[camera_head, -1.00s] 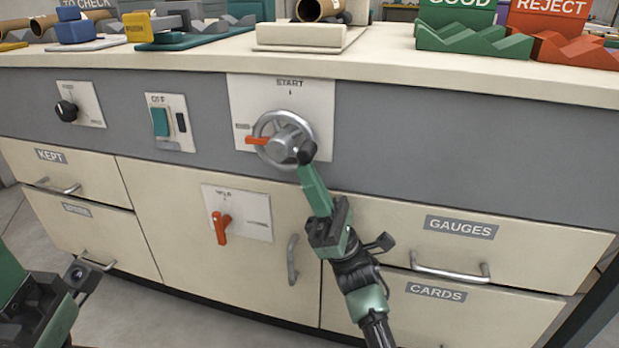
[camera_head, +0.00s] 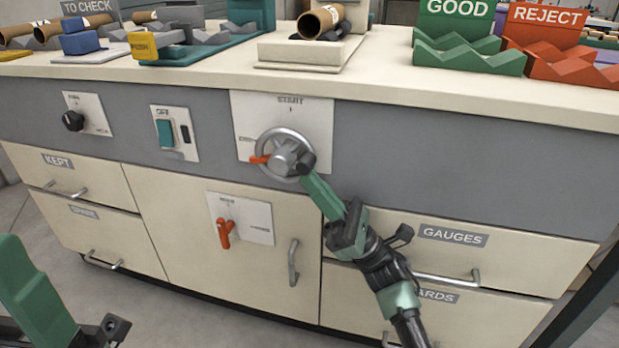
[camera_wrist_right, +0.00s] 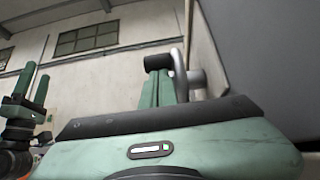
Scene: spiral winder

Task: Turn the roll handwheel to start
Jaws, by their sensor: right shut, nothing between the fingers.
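The roll handwheel (camera_head: 272,137) is a grey metal wheel on a white plate (camera_head: 318,115) on the cabinet front. An orange pointer (camera_head: 259,159) sticks out on its left; the START mark is above. A dark knob (camera_head: 307,161) sits on its right side. My right gripper (camera_head: 311,180) is shut and empty, its green fingertips just below the knob; I cannot tell whether they touch. In the right wrist view its fingers (camera_wrist_right: 158,82) are beside the wheel (camera_wrist_right: 192,77). My left gripper (camera_head: 38,292) is partly cut off at lower left; the right wrist view shows its fingers (camera_wrist_right: 30,90) apart.
A switch plate with an orange lever (camera_head: 225,232) and a door handle (camera_head: 293,262) are below the wheel. A dial (camera_head: 73,121) and a teal rocker switch (camera_head: 165,133) are to its left. The counter above holds tubes, GOOD and REJECT racks.

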